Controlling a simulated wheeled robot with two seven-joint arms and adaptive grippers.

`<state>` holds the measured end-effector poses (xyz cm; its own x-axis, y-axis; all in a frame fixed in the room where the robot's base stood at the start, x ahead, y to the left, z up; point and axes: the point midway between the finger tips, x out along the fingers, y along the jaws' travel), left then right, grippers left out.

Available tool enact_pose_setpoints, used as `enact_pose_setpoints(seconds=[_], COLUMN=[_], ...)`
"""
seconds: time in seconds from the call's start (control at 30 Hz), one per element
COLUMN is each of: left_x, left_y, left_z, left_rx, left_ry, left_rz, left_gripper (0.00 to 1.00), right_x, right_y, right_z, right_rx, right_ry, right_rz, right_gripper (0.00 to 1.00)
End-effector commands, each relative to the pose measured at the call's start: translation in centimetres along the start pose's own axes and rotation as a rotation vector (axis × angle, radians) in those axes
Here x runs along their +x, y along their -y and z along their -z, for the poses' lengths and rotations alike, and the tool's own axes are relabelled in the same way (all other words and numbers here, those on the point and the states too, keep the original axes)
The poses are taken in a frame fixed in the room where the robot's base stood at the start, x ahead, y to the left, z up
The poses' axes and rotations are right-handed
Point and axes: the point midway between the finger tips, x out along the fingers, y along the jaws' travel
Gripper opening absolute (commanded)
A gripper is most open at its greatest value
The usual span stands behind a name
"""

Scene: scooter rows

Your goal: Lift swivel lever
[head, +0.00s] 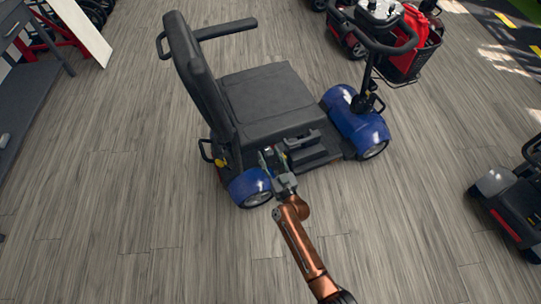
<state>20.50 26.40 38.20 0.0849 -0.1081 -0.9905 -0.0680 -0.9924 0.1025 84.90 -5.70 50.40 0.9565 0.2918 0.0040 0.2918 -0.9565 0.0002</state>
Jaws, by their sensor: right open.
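A blue mobility scooter (357,127) with a black seat (265,100) stands in the middle of the head view. My right arm reaches up from the bottom, and its gripper (272,160) is open at the scooter's near side, under the seat edge and above the blue rear fender (248,183). A small yellow part (285,158) shows right by the fingers. Another small yellow part shows at the back, below the backrest. I cannot tell which part is the swivel lever, or whether the fingers touch anything. My left gripper is out of view.
A red and black scooter (425,40) with a basket stands at the top right. Another scooter (510,195) stands at the right edge. A dark bench (35,100) is at the left. The wooden floor (120,230) is clear in front and to the left.

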Motion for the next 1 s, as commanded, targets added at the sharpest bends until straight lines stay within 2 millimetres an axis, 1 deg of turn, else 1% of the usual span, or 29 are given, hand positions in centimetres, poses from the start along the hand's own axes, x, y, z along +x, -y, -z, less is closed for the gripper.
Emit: enact_pose_setpoints(seconds=[0.2, 0.33, 0.47, 0.7, 0.8, 0.9, 1.0], left_x=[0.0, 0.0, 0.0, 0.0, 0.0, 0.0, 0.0], left_y=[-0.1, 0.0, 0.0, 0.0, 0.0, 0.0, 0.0], left_z=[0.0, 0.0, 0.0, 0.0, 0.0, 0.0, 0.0], left_rx=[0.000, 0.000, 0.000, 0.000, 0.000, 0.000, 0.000], left_ry=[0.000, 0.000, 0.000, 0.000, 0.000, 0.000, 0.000], left_rz=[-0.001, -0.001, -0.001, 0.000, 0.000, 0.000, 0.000], left_gripper=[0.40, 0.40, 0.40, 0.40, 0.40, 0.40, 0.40], right_x=[-0.2, -1.2, -3.4, -8.4, -10.0, -11.1, -11.8], right_y=[0.0, 0.1, 0.0, -0.1, -0.1, 0.0, 0.0], right_z=[-0.2, -0.3, -0.3, -0.2, -0.2, -0.2, -0.1], right_rx=[0.000, 0.001, 0.002, -0.001, 0.000, -0.001, -0.001], right_ry=[0.003, 0.004, 0.004, 0.003, 0.004, 0.002, 0.002], right_rz=[0.001, 0.001, -0.001, -0.001, -0.001, 0.000, 0.000], right_gripper=[0.43, 0.43, 0.43, 0.43, 0.43, 0.43, 0.43])
